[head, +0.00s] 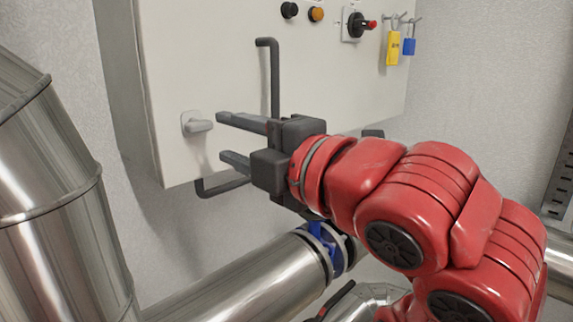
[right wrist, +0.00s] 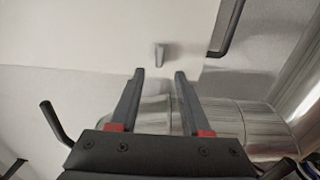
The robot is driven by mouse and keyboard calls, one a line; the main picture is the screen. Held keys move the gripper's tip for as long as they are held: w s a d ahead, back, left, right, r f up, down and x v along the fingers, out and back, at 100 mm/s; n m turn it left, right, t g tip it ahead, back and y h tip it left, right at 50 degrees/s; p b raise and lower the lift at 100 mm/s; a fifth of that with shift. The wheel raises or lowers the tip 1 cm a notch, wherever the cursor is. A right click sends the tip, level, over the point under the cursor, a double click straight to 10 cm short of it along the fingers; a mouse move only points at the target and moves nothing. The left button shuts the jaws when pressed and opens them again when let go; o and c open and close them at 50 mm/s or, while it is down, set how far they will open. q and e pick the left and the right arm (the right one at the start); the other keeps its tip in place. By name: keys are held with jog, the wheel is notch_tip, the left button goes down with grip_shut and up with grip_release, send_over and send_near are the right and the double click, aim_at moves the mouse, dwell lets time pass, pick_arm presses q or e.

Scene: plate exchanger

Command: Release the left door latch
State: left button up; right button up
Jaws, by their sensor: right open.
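The left door latch, a small light grey knob with a short lever (head: 197,123), sits at the lower left of the cabinet's pale door (head: 200,60). It also shows in the right wrist view (right wrist: 159,53), just beyond and between the fingertips. The lever points roughly right in the head view. My right gripper (head: 222,137) is open and empty. Its fingers point left toward the latch, with the tips a little to its right; I see no contact. In the right wrist view the open fingers (right wrist: 160,72) frame the latch. My left gripper is not in view.
A dark bent bar (head: 275,75) stands on the door near my right gripper; another (head: 222,189) shows below the cabinet. Metal pipes (head: 60,190) fill the left and bottom.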

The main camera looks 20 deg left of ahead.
jog(key=b+v, duration=0.1)
jog(key=v, duration=0.9)
jog(key=shift+a, duration=0.15)
